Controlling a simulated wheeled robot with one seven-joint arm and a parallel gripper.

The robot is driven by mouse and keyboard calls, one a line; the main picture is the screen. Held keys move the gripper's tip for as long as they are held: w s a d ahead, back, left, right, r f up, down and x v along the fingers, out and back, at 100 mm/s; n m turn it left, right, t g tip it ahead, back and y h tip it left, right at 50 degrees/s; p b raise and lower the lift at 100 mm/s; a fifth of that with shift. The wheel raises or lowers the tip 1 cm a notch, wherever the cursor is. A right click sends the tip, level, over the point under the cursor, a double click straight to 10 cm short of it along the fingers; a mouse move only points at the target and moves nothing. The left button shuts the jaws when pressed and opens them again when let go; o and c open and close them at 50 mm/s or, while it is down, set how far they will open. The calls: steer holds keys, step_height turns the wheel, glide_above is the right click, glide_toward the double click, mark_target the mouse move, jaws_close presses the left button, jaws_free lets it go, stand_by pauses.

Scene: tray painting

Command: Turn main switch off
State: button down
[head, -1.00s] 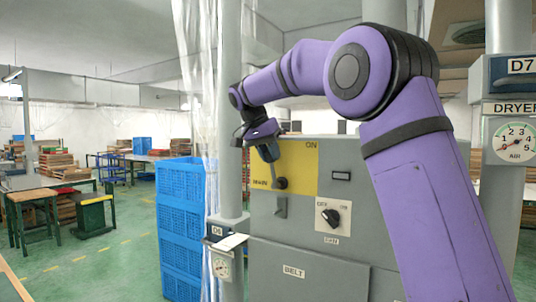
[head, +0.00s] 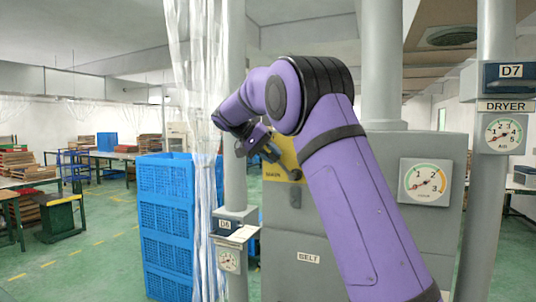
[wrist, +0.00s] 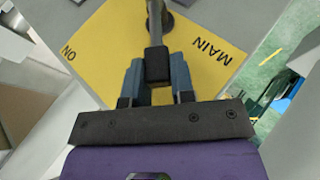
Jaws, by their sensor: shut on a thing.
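The main switch is a grey lever (wrist: 155,28) with a dark handle (wrist: 157,66) on a yellow plate (wrist: 110,42) marked MAIN and ON. My gripper (wrist: 157,72) is shut on the handle, with one blue-grey finger at each side. In the head view my gripper (head: 266,150) is at the plate's left edge. There the lever (head: 282,163) slants up and left from its pivot toward my fingers. My arm hides much of the yellow plate (head: 273,174), including the ON label, in the head view.
The grey cabinet (head: 283,230) carries a BELT label and a round gauge (head: 425,182). Stacked blue crates (head: 168,225), a clear plastic curtain (head: 205,120) and a post with a D6 box (head: 236,222) stand close on the left. Green floor (head: 95,255) is free further left.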

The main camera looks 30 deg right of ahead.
steer(key=shift+f, duration=0.1)
steer(key=c, duration=1)
jaws_free()
steer(key=shift+o, duration=0.2)
steer(key=shift+a, duration=0.1)
steer(key=v, duration=1)
steer(key=shift+w+a+r, duration=0.15)
steer(key=shift+a+r, duration=0.1)
